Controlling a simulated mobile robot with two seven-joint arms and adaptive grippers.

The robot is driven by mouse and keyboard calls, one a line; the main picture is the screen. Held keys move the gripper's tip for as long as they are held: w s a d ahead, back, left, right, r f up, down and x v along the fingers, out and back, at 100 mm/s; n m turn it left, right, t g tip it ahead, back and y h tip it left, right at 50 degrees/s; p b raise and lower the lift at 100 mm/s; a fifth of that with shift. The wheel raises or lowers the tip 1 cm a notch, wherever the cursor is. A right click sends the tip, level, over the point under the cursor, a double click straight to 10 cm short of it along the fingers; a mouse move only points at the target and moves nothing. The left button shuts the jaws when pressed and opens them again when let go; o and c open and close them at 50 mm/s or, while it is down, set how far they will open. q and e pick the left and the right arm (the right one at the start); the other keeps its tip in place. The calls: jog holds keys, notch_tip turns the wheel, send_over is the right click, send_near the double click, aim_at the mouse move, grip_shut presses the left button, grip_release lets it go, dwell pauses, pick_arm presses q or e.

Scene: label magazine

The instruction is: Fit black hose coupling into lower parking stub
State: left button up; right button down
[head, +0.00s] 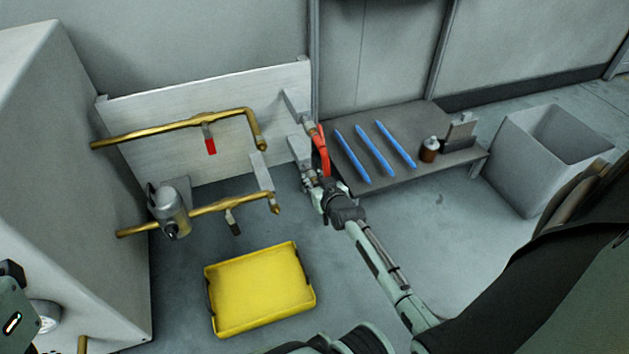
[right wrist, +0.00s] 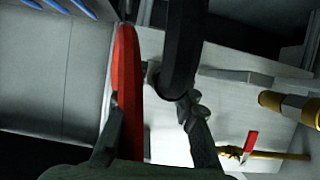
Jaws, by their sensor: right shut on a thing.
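My right gripper (head: 314,190) is at the wall fittings, below the red hose (head: 323,152). It is shut on the black hose coupling, which is small and mostly hidden by the fingers in the head view. In the right wrist view the thick black hose (right wrist: 183,48) runs down between the fingers, with the red hose (right wrist: 128,85) just left of it. The lower parking stub's block (head: 299,148) is on the panel's right end, close above the gripper. I cannot tell whether coupling and stub touch. The red hose hangs by the upper stub (head: 308,126).
Brass pipes (head: 180,128) with a red-handled valve (head: 209,140) cross the pale panel at left. A yellow tray (head: 262,290) lies on the floor. A grey bench (head: 345,120) with blue rods and a brown bottle (head: 429,150) stands right, near a grey bin (head: 545,185).

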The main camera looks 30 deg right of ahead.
jog(key=shift+w, duration=0.25)
jog(key=c, duration=1.1)
grip_release()
jog(key=shift+c, duration=0.2)
jog(key=shift+s, duration=0.25)
jog(key=v, duration=1.1)
jog(key=shift+s+r, duration=0.25)
jog(key=shift+a, duration=0.1)
